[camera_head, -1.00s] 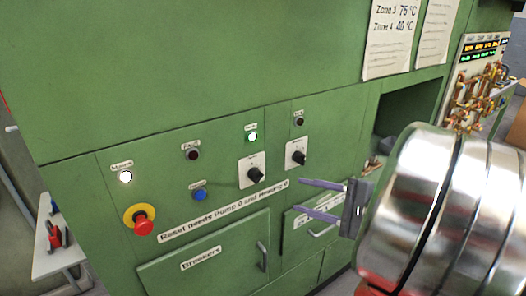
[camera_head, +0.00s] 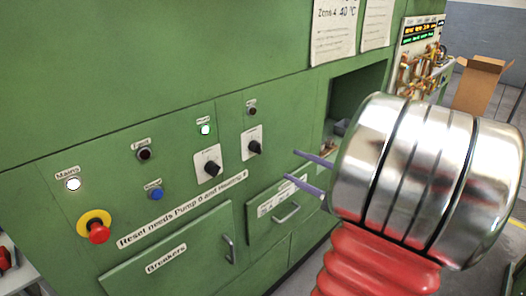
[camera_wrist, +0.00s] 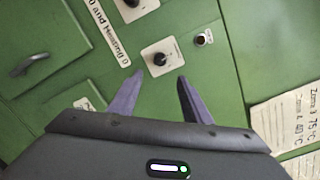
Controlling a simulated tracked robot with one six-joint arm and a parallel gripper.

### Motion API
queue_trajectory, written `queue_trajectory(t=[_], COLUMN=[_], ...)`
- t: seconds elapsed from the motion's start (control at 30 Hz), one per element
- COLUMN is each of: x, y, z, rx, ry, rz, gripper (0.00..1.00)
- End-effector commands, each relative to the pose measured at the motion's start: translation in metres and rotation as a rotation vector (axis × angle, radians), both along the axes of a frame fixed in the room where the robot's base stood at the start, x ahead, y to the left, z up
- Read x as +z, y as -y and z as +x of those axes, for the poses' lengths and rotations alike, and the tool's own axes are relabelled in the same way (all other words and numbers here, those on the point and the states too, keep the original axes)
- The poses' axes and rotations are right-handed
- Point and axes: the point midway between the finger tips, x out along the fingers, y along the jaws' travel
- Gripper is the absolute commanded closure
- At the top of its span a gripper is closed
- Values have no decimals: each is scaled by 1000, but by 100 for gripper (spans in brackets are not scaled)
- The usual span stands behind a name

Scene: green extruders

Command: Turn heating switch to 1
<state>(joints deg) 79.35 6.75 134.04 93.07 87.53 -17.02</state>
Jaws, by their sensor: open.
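Two black rotary knobs on white plates sit on the green panel. The right knob (camera_head: 255,147) has a dark lamp (camera_head: 252,111) above it, the left knob (camera_head: 213,168) a lit green lamp (camera_head: 205,129). I cannot read which one is the heating switch or its number. My gripper (camera_head: 302,169) is open and empty, its two purple fingers right of the right knob and apart from it. In the wrist view, a knob (camera_wrist: 160,59) with a dark red lamp (camera_wrist: 203,39) lies ahead of the spread fingers (camera_wrist: 160,82); another knob (camera_wrist: 131,3) is cut off at the top.
On the panel are a red emergency button (camera_head: 98,234), a blue button (camera_head: 156,194) and a lit Mains lamp (camera_head: 73,184). Handles stick out from the Breakers door (camera_head: 165,262) and a smaller door (camera_head: 262,226) below the knobs. A dark recess (camera_head: 350,92) opens at the right.

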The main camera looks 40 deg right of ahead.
Motion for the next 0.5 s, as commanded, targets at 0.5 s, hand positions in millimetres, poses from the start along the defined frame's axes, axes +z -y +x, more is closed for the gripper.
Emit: queue_trajectory(t=[0.5], x=[0], y=[-8], z=[58], rx=[2], ry=[0], rz=[0], gripper=[56])
